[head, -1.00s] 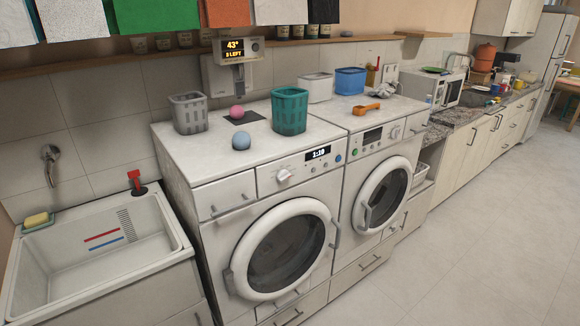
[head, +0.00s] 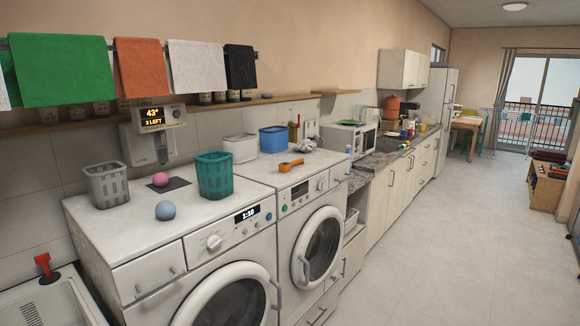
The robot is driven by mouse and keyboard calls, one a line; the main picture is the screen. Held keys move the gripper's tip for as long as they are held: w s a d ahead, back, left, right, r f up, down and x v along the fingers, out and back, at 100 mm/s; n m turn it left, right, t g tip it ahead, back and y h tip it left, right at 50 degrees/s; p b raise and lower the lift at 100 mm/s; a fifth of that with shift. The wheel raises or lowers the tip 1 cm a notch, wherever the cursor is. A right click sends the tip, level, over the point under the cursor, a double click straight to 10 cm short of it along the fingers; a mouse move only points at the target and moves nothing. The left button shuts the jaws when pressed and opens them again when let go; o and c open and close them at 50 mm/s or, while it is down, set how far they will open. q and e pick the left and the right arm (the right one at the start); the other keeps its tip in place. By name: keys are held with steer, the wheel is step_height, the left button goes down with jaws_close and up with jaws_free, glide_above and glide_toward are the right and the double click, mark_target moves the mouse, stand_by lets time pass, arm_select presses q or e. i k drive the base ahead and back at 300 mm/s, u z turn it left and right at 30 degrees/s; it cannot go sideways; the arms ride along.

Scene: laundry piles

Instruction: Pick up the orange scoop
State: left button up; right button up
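The orange scoop (head: 291,165) lies on top of the right-hand washing machine (head: 315,172), near its front edge and to the right of the teal basket. Its bowl end points left and its handle points right. Nothing covers it. Neither of my grippers is in the head view.
A teal basket (head: 214,175), a grey basket (head: 107,186), a pink ball (head: 160,179) and a blue ball (head: 165,210) stand on the left machine. A blue bin (head: 273,139) and a white bin (head: 240,148) stand behind the scoop. Open floor (head: 420,250) lies at the right.

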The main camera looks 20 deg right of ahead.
mark_target(284, 168)
steer(key=z, duration=1.35)
steer(key=i, duration=5.45)
steer(key=u, duration=3.55)
steer(key=i, duration=0.4)
